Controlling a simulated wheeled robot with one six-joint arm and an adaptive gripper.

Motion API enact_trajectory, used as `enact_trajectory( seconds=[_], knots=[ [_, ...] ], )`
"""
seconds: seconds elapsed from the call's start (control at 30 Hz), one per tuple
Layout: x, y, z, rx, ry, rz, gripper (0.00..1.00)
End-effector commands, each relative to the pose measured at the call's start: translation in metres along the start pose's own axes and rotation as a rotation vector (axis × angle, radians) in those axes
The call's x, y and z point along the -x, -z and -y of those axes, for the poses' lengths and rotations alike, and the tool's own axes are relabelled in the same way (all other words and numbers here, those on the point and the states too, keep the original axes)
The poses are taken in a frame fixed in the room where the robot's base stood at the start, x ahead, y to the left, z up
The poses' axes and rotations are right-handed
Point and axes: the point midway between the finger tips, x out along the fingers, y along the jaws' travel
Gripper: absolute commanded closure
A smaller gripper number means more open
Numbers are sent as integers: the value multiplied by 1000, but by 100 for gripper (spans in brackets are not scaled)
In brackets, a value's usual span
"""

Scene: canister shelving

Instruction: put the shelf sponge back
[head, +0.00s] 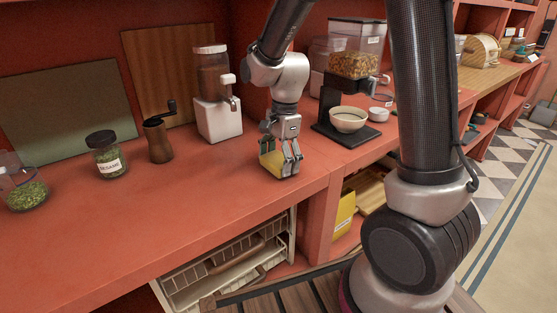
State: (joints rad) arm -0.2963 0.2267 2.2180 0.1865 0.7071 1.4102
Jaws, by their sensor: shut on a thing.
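The sponge (270,161) is yellow with a darker side and sits between the fingers of my gripper (286,168). My gripper points down over the red counter (210,180), near its front edge, and is shut on the sponge. The fingers hide part of the sponge. The sponge is at or just above the counter top; I cannot tell whether it touches.
A cereal dispenser (356,50) and a bowl (347,119) are right. A wire basket (215,274) is below. The counter's front left is clear.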

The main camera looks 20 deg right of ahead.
Motion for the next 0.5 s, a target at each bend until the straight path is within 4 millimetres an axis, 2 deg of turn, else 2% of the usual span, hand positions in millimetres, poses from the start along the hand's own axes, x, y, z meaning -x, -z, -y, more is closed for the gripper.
enact_trajectory(
  seconds=[0.23,0.27,0.33,0.5],
  knots=[
    [-2,0,0,0,0,0,38],
    [-3,0,0,0,0,0,14],
    [-2,0,0,0,1,0,1],
    [-2,0,0,0,0,0,0]
  ],
)
